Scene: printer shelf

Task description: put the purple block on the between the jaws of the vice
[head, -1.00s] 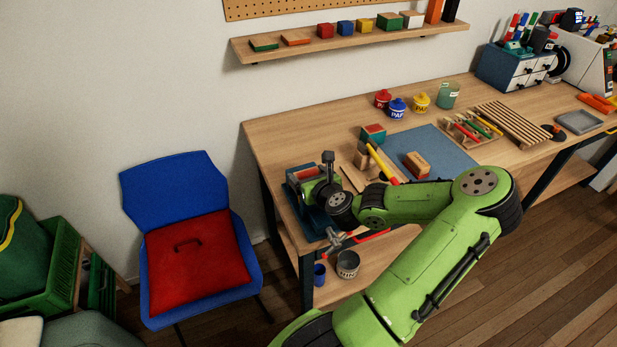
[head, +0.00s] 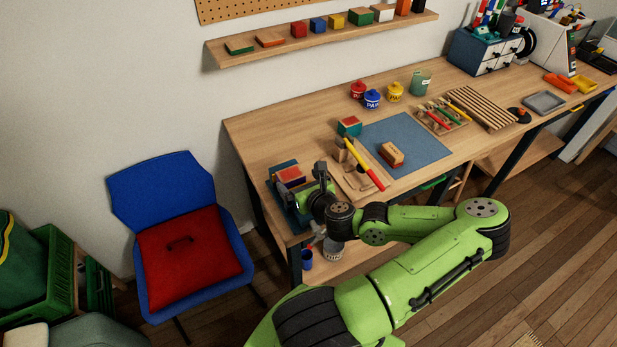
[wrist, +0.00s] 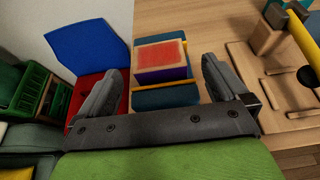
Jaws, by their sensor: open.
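The vice (head: 284,167) stands at the left end of the workbench, with blue jaws. In the wrist view its far jaw (wrist: 155,40) and near jaw (wrist: 165,98) are seen from above. The purple block (wrist: 160,76) shows a purple side and a wooden top with a red panel. It sits between the two jaws and also shows in the head view (head: 290,175). My gripper (wrist: 166,70) is open, one finger on each side of the block in the picture, with gaps visible. Whether the jaws press on the block I cannot tell.
A wooden fixture board (head: 362,183) with a yellow-and-red tool lies right of the vice. A teal block (head: 349,126) with a red top stands behind it. A wooden block (head: 391,154) rests on the blue mat (head: 410,130). A blue chair (head: 165,190) stands left of the bench.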

